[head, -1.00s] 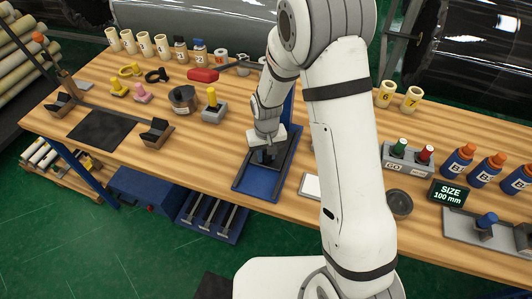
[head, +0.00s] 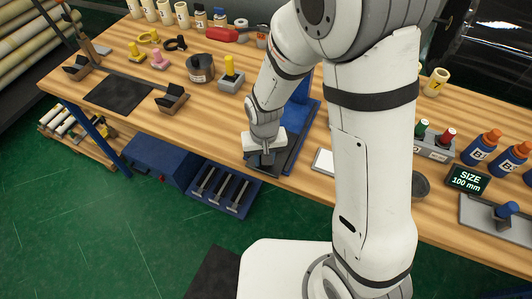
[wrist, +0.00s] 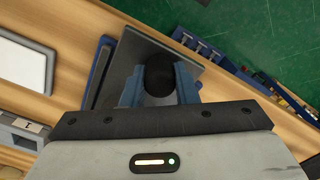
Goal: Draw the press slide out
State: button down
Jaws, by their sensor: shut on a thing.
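The press (head: 304,122) is a blue frame with dark rails on the bench, partly hidden by my arm. Its slide, a dark grey plate (head: 255,161), sits at the press's front end by the bench's front edge. In the wrist view the slide plate (wrist: 138,50) reaches to the edge above the green floor. A black knob (wrist: 159,75) stands on the plate. My gripper (head: 262,156) is over the slide. In the wrist view its two blue-grey fingers (wrist: 159,88) are shut on the knob, one on each side.
A white pad (head: 323,161) lies right of the press. A grey block with a yellow knob (head: 231,80) and a dark round pot (head: 200,68) stand to the left. A blue rack (head: 226,188) is below the bench edge. Green floor in front is open.

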jog(key=shift+s, duration=0.2)
jog(key=c, duration=1.3)
grip_release()
jog(key=shift+s+a, duration=0.1)
jog(key=shift+s, duration=0.05)
jog(key=shift+o, duration=0.9)
jog(key=shift+r+b, duration=0.4)
jog(key=shift+r, duration=3.5)
jog(key=s+d+r+m+t, duration=0.1)
jog(key=s+d+r, duration=0.3)
jog(key=d+r, duration=0.3)
jog(key=s+d+r+m+t, duration=0.1)
jog(key=s+d+r, duration=0.4)
jog(key=d, duration=0.7)
notch_tip(320, 180, up, 2)
jog(key=shift+r+m+t, duration=0.25)
jog(key=shift+m+t, duration=0.05)
jog(key=shift+t, duration=0.4)
